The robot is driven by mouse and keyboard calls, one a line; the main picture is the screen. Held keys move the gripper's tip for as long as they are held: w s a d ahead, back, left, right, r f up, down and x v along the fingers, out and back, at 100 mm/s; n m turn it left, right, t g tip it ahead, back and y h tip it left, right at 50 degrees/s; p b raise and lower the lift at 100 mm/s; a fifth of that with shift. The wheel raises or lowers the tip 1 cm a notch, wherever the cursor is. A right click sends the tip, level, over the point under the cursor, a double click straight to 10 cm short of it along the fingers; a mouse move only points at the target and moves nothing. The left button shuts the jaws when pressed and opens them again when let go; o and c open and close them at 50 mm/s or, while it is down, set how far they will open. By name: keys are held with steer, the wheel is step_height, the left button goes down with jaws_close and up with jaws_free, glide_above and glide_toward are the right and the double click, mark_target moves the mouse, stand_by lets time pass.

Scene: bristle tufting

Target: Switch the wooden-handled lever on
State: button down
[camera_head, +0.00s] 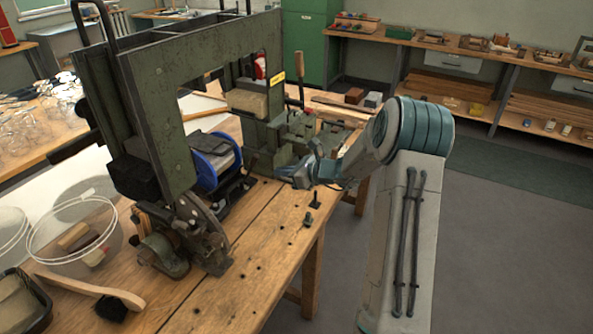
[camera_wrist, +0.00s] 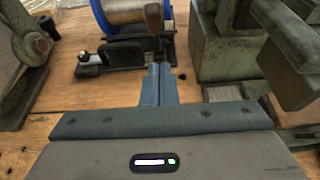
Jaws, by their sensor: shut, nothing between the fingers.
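The lever's wooden handle (camera_head: 300,66) stands nearly upright at the right side of the green tufting machine (camera_head: 150,120) in the head view. Its dark shaft runs down to the machine's block. My gripper (camera_head: 291,180) is in front of and below the lever, low over the bench near the machine's base, and apart from the handle. In the wrist view my gripper (camera_wrist: 158,80) is shut and empty, its fingers together and pointing toward the machine base.
A blue-flanged spool (camera_head: 212,165) sits under the machine frame, left of my gripper. Green metal blocks (camera_wrist: 228,48) stand close on the right in the wrist view. A brush (camera_head: 95,290) and clear tubs (camera_head: 75,235) lie at the front left. Small dark pegs (camera_head: 314,201) stand near the bench edge.

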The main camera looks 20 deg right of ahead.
mark_target(257, 162)
steer(key=w+a, duration=0.2)
steer(key=w+a+r+p, duration=0.1)
steer(key=shift+w+a, duration=0.35)
steer(key=shift+w, duration=0.05)
steer(key=shift+r+p, duration=0.25)
steer(key=shift+p, duration=0.1)
